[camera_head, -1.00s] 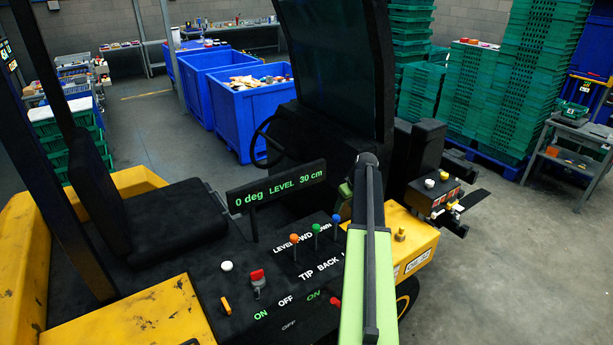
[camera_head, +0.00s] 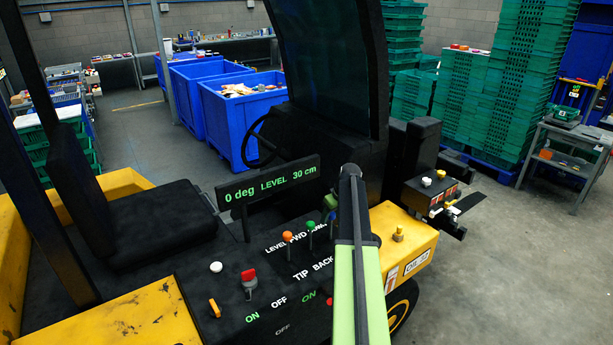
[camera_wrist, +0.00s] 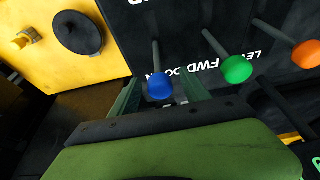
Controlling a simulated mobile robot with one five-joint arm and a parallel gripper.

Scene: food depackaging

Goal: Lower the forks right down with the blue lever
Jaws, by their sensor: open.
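The blue lever (camera_wrist: 160,87) shows in the wrist view with its round knob between my two green fingers. My gripper (camera_wrist: 159,90) is open, with one finger on each side of the knob; I cannot tell whether either touches it. The green lever (camera_wrist: 237,69) and orange lever (camera_wrist: 305,54) stand to the right of it. In the head view, the blue lever is mostly hidden by my arm, beside the green lever (camera_head: 311,226) and orange lever (camera_head: 287,236). The display (camera_head: 268,186) reads 0 deg, LEVEL, 30 cm.
The console also carries a red switch (camera_head: 249,277), a white button (camera_head: 216,267) and a yellow switch (camera_head: 214,308). A black seat (camera_head: 160,222) is at the left. Blue bins (camera_head: 243,120) and green crate stacks (camera_head: 510,90) stand behind the truck. Open floor lies at the right.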

